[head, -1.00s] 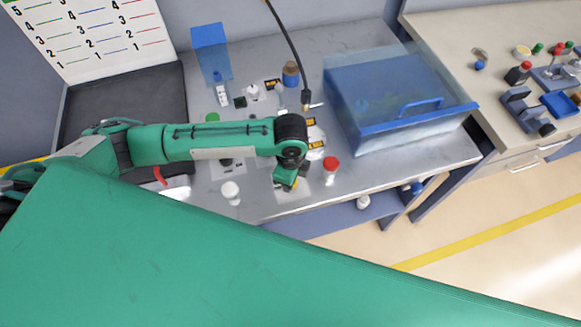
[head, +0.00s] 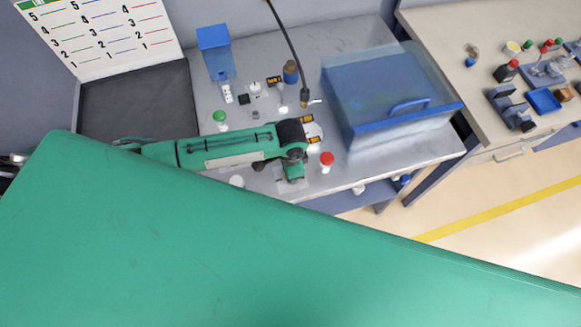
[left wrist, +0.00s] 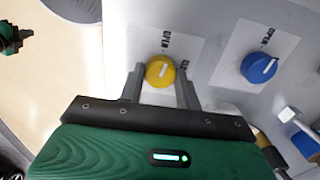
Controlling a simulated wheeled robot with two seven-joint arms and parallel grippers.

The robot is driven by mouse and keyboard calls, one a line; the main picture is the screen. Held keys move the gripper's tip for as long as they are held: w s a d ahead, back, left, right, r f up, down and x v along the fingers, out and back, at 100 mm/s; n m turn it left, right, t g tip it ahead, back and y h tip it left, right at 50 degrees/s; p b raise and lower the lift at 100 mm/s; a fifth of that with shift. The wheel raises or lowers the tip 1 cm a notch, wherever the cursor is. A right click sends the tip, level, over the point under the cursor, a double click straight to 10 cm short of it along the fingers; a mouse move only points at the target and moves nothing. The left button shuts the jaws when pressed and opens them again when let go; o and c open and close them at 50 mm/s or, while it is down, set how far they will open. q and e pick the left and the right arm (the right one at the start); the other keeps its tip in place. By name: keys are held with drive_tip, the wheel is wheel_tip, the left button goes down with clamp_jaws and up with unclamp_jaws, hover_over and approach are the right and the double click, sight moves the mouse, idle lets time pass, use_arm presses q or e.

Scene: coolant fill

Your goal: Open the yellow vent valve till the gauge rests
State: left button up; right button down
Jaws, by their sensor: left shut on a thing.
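The yellow vent valve knob (left wrist: 159,72) shows in the left wrist view, on a white plate with an OPEN label above it and a second label at right, partly hidden by a finger. A white mark on the knob points up and slightly right. My left gripper (left wrist: 160,86) has a finger on either side of the knob and is shut on it. In the head view my left gripper (head: 293,174) is at the bench's front edge, and the knob is hidden there. I cannot make out the gauge's reading. My right gripper is not in view.
A blue knob (left wrist: 259,67) sits on its own plate right of the yellow one. A red-capped item (head: 327,160) stands just right of my gripper. A clear blue-lidded box (head: 390,95) fills the bench's right side. A hose (head: 290,45) hangs behind.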

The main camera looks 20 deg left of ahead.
use_arm(q)
drive_tip(key=shift+w, duration=0.1)
idle(0.3)
drive_tip(key=o, duration=1)
drive_tip(key=shift+r, duration=0.1)
wheel_tip(320, 180, up, 14)
drive_tip(key=b, duration=0.3)
drive_tip(key=shift+f, duration=0.2)
